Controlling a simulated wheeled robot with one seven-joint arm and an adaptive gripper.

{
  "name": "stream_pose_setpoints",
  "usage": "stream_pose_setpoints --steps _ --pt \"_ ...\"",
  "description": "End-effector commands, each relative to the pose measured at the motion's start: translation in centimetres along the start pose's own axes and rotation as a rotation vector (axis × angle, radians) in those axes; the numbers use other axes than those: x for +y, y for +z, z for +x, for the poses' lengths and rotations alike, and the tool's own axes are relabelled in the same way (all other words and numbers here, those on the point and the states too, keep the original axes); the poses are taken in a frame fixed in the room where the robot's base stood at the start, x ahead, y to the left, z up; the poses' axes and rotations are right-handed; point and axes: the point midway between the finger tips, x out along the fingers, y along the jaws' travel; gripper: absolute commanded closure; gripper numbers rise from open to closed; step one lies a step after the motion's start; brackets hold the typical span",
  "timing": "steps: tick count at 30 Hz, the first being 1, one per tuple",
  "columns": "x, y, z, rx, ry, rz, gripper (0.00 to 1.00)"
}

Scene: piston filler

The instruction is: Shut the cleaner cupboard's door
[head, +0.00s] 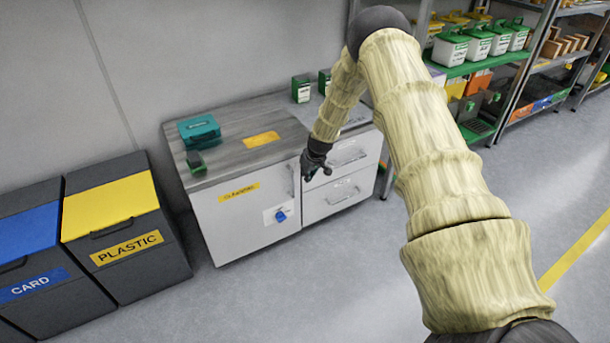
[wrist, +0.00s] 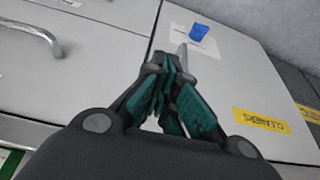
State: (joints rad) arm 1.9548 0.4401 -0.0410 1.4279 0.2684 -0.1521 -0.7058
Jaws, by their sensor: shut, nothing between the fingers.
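The cleaner cupboard's door (head: 242,212) is the pale grey front at the left of the low cabinet, with a yellow label and a blue knob (head: 280,216) on a white plate. The door looks flush, or nearly so, with the drawer fronts; a small gap cannot be ruled out. Its upright handle (head: 290,180) is at its right side. My gripper (head: 316,170) is shut and empty, in front of the cabinet near that handle. In the wrist view my gripper (wrist: 173,72) covers part of the door (wrist: 225,85) and its handle; I cannot tell whether they touch.
Two drawers (head: 350,150) are right of the door. A teal box (head: 199,131) and other small things stand on the worktop (head: 235,150). A plastic bin (head: 120,225) and a card bin (head: 40,265) stand to the left. Shelving is at the right. The floor in front is clear.

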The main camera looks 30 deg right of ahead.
Motion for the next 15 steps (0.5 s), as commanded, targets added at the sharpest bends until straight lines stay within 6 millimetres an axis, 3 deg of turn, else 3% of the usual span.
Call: stream_pose_setpoints --steps 6,15 --pt "0.2 0.3 -3.3 -0.003 0.001 0.004 1.0" --pt "0.0 0.3 -6.5 -0.006 0.0 0.0 1.0"
